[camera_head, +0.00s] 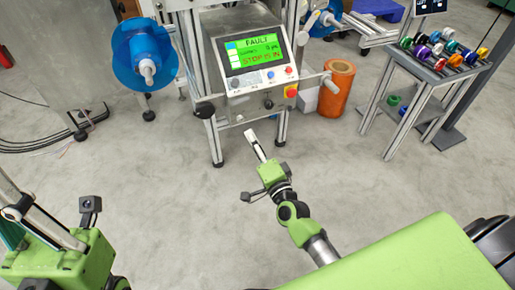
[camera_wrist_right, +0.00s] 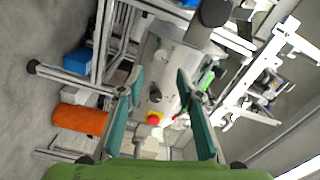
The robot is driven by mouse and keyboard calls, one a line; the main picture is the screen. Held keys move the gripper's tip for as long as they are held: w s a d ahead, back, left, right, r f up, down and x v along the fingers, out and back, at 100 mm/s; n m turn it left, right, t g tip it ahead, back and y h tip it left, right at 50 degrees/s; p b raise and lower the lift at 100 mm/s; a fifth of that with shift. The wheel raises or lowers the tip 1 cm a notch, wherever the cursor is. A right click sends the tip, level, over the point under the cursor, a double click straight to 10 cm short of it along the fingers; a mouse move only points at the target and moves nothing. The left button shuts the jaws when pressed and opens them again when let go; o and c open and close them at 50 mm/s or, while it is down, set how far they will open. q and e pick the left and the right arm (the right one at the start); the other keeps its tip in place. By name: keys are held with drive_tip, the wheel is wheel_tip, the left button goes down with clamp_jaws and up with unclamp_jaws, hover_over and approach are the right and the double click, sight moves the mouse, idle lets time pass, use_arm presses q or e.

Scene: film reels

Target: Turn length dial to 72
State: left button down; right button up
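The control panel (camera_head: 254,48) stands at top centre in the head view. Its green screen (camera_head: 252,54) reads FAULT and a line like "STOP IS IN". Below it are small buttons, a black knob (camera_head: 268,103) and a red stop button on yellow (camera_head: 291,91). Which control is the length dial, and its value, I cannot read. My right gripper (camera_head: 251,135) is below and in front of the panel, apart from it. In the right wrist view its teal fingers (camera_wrist_right: 158,92) are spread and empty, with the black knob (camera_wrist_right: 155,95) and red button (camera_wrist_right: 153,118) beyond. My left gripper (camera_head: 14,224) is at lower left, partly cut off.
A blue reel (camera_head: 145,50) is mounted left of the panel. An orange roll (camera_head: 337,90) stands to its right. A small table (camera_head: 438,70) with several coloured reels is at the right. Grey floor (camera_head: 180,190) is open around my right arm.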

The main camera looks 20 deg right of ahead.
drive_tip(key=shift+s, duration=1.5)
